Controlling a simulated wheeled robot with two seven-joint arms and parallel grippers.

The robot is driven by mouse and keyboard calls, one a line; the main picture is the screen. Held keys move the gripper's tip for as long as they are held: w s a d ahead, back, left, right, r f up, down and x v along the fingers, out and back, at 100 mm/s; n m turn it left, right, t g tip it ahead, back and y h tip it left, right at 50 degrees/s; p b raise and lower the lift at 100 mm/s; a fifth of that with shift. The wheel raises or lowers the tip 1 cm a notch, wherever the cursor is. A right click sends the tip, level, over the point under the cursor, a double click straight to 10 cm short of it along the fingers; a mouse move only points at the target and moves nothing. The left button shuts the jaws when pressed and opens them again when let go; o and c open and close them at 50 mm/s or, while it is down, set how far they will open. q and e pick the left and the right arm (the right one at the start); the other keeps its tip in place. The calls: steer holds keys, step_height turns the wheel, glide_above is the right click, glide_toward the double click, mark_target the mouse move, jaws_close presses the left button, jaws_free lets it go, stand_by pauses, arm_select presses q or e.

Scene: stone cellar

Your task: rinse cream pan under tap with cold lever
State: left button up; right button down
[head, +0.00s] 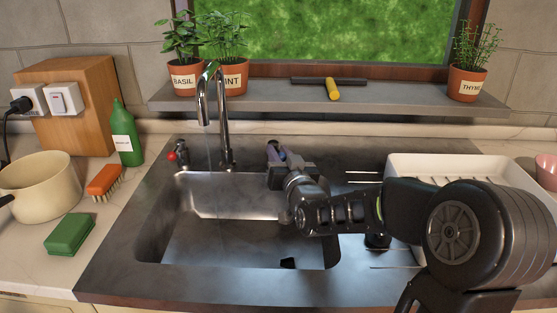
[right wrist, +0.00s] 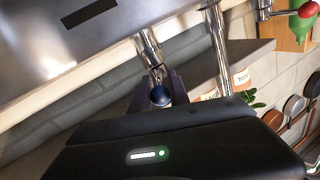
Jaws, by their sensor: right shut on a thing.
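The cream pan (head: 40,186) stands on the counter at the far left in the head view, its dark handle cut by the picture edge. The tap (head: 224,120) rises behind the sink (head: 215,250), its spout over the basin. A lever with a red knob (head: 172,156) is left of the tap. My right gripper (head: 276,153) is right of the tap at the sink's back edge. In the right wrist view it is shut on the blue knob (right wrist: 161,96) of the cold lever (right wrist: 150,50). My left gripper is out of view.
An orange brush (head: 104,182), green sponge (head: 70,234) and green bottle (head: 126,140) lie or stand near the pan. A white dish rack (head: 430,164) is at the right, behind my right arm. Potted herbs and a squeegee (head: 330,85) are on the sill.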

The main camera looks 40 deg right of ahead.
steer(key=c, duration=1.3)
jaws_free()
steer(key=shift+b+v, duration=0.35)
steer(key=shift+v, duration=3.6)
steer(key=shift+r, duration=0.15)
